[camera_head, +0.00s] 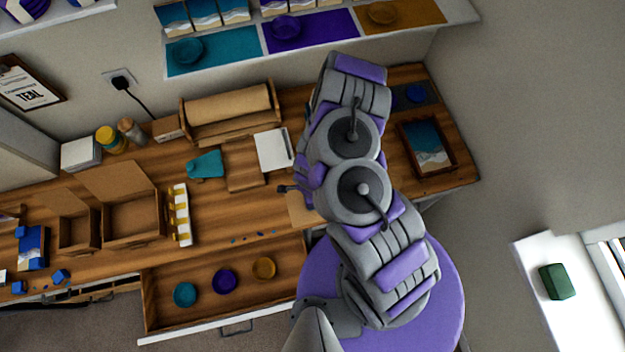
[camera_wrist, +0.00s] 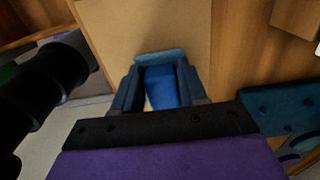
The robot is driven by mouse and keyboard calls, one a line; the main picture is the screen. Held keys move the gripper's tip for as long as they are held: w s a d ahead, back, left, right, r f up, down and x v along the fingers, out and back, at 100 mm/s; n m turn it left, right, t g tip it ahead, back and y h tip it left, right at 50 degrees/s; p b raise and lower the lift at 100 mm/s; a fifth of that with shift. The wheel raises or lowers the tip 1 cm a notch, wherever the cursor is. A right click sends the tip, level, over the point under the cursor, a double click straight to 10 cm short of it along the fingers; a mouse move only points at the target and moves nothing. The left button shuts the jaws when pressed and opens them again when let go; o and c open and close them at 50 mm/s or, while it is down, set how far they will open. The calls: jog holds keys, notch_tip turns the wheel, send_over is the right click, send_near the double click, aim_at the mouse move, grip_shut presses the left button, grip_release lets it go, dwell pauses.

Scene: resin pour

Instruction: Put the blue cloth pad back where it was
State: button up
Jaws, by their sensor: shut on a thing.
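The blue cloth pad (camera_wrist: 160,88) shows in the wrist view between the two dark fingers of my gripper (camera_wrist: 158,78). My gripper is shut on it. A light tan sheet or board (camera_wrist: 145,30) lies just beyond the pad in that view; I cannot tell whether the pad touches it. In the head view my gripper (camera_head: 289,190) shows only in part at the left of my arm, over the worktop near a tan piece (camera_head: 303,209). The pad cannot be made out there.
A drawer (camera_head: 170,317) stands open below the wooden worktop (camera_head: 235,212), with teal, purple and amber dishes inside. Open cardboard boxes (camera_head: 133,216), a white sheet (camera_head: 273,150) and a teal item (camera_head: 205,165) lie to the left. A framed blue-and-sand panel (camera_head: 427,144) lies right of my arm.

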jog(key=shift+s+a+f, duration=0.1)
jog(key=shift+f, duration=0.1)
jog(key=shift+d, duration=0.4)
jog(key=o, duration=0.8)
jog(key=shift+d+r, duration=0.1)
jog(key=shift+d, duration=0.05)
jog(key=shift+c, duration=0.2)
jog(key=shift+o, duration=0.9)
jog(key=shift+a, duration=0.4)
jog(key=shift+r, duration=0.35)
notch_tip(320, 180, up, 11)
jog(key=shift+d+r+p, duration=0.15)
jog(key=shift+d+p, duration=0.15)
jog(key=shift+p, duration=0.1)
